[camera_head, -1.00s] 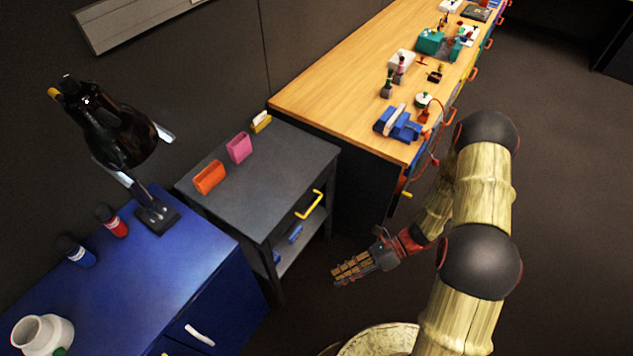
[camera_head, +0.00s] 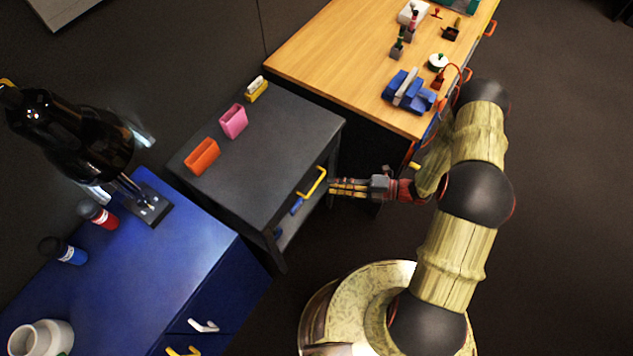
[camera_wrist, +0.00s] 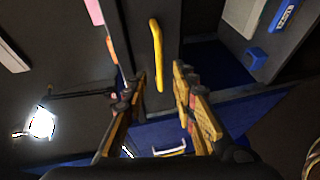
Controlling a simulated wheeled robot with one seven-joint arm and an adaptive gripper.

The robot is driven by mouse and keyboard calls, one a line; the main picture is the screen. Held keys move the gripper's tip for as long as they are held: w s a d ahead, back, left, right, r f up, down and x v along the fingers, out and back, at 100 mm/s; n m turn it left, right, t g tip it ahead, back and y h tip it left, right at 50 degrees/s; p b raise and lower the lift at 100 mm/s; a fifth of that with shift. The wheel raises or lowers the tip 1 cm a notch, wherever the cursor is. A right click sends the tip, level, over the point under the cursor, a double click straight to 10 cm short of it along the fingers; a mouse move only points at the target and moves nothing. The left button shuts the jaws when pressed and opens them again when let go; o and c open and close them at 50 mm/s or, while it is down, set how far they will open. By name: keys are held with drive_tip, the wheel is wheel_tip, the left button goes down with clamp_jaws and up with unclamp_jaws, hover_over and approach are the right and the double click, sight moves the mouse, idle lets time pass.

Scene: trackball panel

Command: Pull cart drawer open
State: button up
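The dark grey cart (camera_head: 262,150) stands between the blue cabinet and the wooden workbench. Its drawer has a yellow bar handle (camera_head: 313,186) on the front. In the wrist view the handle (camera_wrist: 157,55) lies ahead of the fingertips, roughly in line with the gap between them. My gripper (camera_head: 334,187) is just right of the handle, with its fingers pointing at the cart front. In the wrist view my gripper (camera_wrist: 160,80) is open, with nothing between its fingers. The drawer front looks flush with the cart. Contact between fingers and handle cannot be made out.
An orange holder (camera_head: 202,156), a pink holder (camera_head: 233,121) and a yellow-and-white block (camera_head: 256,89) sit on the cart top. The blue cabinet (camera_head: 190,262) is close at the left. The workbench (camera_head: 345,75) stands beyond the cart. Floor is clear at right.

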sight(317, 184)
drive_tip(key=b+x, duration=0.1)
drive_tip(key=x, duration=0.6)
drive_tip(key=shift+a+f, duration=0.1)
drive_tip(key=shift+a, duration=0.1)
drive_tip(key=shift+c, duration=0.4)
clamp_jaws()
drive_tip(key=shift+s, duration=0.1)
